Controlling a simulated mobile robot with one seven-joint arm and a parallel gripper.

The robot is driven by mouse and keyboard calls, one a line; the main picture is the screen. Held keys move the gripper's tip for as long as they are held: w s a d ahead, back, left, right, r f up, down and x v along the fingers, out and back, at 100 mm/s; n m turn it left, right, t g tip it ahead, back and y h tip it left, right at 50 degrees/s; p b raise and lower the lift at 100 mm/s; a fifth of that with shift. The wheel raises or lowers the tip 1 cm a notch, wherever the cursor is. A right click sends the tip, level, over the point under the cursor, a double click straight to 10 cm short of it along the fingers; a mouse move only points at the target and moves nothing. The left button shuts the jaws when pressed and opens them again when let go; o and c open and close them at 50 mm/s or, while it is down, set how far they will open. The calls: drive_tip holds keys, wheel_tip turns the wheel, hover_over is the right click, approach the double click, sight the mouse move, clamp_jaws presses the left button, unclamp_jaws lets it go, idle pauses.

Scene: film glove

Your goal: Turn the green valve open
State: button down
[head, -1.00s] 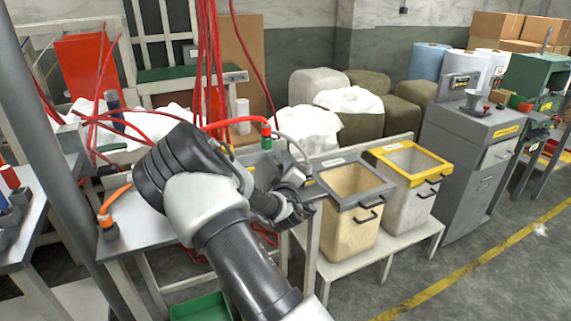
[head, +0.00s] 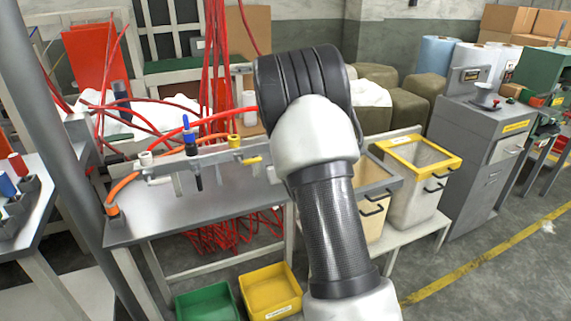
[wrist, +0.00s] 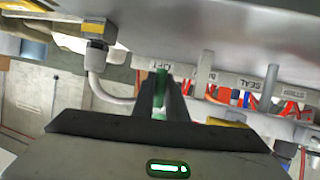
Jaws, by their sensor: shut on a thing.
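The green valve (wrist: 160,78) shows in the wrist view as a narrow green piece between the fingers, below a metal rail with a label that seems to read LIFT. My gripper (wrist: 160,88) is shut on it. How far the handle is turned is not clear. In the head view my arm hides the gripper and the green valve. The rail (head: 212,156) there carries a white valve (head: 146,158), a blue valve (head: 187,137) and a yellow valve (head: 234,141), all left of my arm.
The rail stands over a grey metal table (head: 165,210). A green bin (head: 208,303) and a yellow bin (head: 270,293) are below it. Red hoses (head: 213,60) hang above. A yellow-rimmed container (head: 418,180) stands to the right. In the wrist view a grey bent pipe (wrist: 100,88) runs left of the fingers.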

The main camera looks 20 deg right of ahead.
drive_tip(key=shift+a+f+m+y, duration=0.1)
drive_tip(key=shift+a+m+y, duration=0.05)
drive_tip(key=shift+m+y, duration=0.15)
idle(0.4)
drive_tip(key=c, duration=1.8)
unclamp_jaws()
drive_tip(key=shift+o, duration=0.2)
drive_tip(key=shift+s, duration=0.1)
drive_tip(key=shift+s+r, duration=0.3)
drive_tip(key=p+v, duration=0.2)
drive_tip(key=v, duration=1.4)
drive_tip(key=shift+s+a, duration=0.15)
drive_tip(key=shift+s, duration=0.15)
drive_tip(key=shift+r, duration=0.1)
